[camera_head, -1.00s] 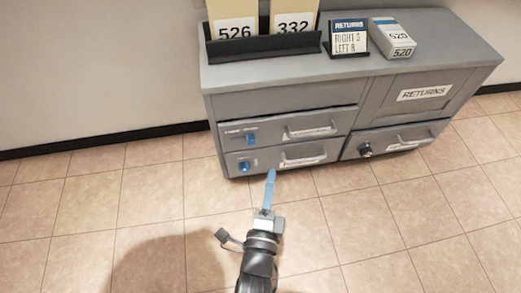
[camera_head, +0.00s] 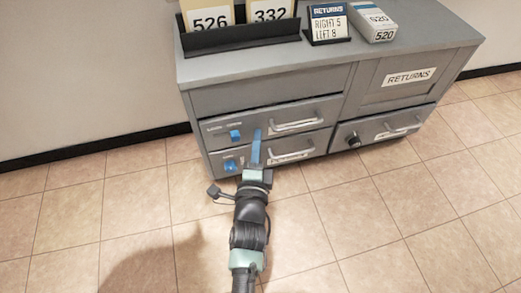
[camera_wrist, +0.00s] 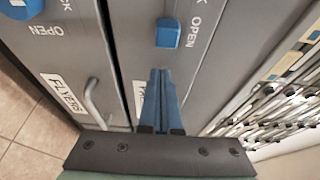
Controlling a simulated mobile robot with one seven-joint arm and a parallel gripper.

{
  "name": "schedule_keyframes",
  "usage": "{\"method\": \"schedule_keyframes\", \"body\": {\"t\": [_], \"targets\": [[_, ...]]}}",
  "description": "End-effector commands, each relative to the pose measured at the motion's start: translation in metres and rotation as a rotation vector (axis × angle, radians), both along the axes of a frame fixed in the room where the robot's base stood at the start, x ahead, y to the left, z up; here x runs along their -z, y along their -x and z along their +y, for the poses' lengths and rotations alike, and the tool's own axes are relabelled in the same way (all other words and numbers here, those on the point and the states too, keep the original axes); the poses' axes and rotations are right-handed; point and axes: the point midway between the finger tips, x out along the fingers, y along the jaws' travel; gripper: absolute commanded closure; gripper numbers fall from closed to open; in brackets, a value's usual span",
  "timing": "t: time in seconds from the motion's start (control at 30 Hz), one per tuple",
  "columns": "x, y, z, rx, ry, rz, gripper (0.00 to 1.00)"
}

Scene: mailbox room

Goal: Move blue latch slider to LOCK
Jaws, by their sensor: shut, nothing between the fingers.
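In the wrist view one blue slider (camera_wrist: 168,33) sits level with the word OPEN, with the end of LOCK cut off at the top edge. The other blue slider (camera_wrist: 20,8) is at the upper left corner. My gripper (camera_head: 257,132) is shut and empty, its blue fingers pointing at the upper drawer, right of its slider. The fingertips (camera_wrist: 160,72) appear apart from the slider.
Bar handles (camera_head: 295,125) stick out from the drawers near my fingers. A FLYERS label (camera_wrist: 64,93) marks one drawer. A right drawer with a black knob (camera_head: 354,140) stands beside them. Card holders and a box (camera_head: 372,22) stand on top. The tiled floor in front is clear.

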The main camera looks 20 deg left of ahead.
Motion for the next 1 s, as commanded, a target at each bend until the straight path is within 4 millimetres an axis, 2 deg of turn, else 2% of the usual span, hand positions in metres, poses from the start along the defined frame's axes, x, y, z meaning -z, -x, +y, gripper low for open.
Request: {"method": "schedule_keyframes", "body": {"t": [0.03,0.3,0.83,1.0], "targets": [[-0.009,0.002,0.002,0.004,-0.002,0.001,1.0],[-0.004,0.014,0.019,0.004,0.0,-0.001,1.0],[-0.003,0.018,0.025,0.005,0.0,-0.001,1.0],[-0.009,0.027,0.042,-0.003,-0.005,-0.002,1.0]]}}
